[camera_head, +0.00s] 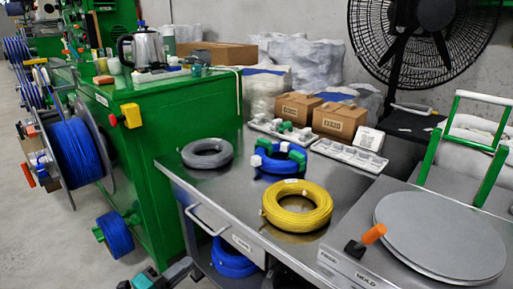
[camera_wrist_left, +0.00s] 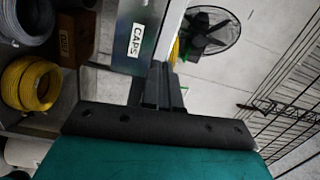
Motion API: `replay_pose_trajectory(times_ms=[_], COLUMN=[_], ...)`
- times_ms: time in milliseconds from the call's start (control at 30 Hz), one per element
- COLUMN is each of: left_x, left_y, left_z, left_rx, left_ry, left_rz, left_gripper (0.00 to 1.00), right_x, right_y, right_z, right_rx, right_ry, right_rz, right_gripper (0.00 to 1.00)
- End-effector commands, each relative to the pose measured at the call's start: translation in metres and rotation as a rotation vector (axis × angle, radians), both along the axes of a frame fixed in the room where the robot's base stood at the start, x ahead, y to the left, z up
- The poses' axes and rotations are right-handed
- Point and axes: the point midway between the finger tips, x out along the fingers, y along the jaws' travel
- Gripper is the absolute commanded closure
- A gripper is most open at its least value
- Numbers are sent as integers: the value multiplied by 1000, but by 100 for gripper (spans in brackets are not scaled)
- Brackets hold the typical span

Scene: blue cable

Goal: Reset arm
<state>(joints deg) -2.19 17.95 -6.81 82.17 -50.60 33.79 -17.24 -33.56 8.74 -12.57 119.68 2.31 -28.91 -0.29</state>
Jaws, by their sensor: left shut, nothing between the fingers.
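My left gripper (camera_head: 180,268) is low at the bottom edge of the head view, in front of the steel table and apart from the coils. I cannot make out my right gripper.
The steel table (camera_head: 235,205) has a drawer handle at its front, and a blue coil (camera_head: 232,260) sits beneath. A green machine (camera_head: 180,115) with a blue spool (camera_head: 77,150) stands left. Boxes (camera_head: 340,120) and white trays (camera_head: 349,156) line the back. A round plate (camera_head: 440,230) lies right.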

Motion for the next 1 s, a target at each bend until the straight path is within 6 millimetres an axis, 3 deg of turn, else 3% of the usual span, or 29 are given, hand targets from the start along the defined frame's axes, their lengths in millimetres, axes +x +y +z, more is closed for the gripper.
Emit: replay_pose_trajectory(times_ms=[167,367,600,700,1000], left_x=[-33,-90,-171,-168,-175], left_y=[-3,-12,-51,-45,-29], left_z=[-3,-28,-47,-19,39], left_rx=[-372,-788,-1123,-1111,-1098], left_ry=[239,636,1119,1100,1074], left_rz=[254,507,677,687,720], left_gripper=[100,100,100,100,100], right_x=[0,-1,0,-1,-6], right_y=[0,0,2,1,-15], right_z=[0,0,1,33,94], right_rx=[1,2,7,4,-22], right_ry=[1,2,1,2,-5], right_rz=[-1,0,-4,-7,-35], right_gripper=[34,34,34,34,34])
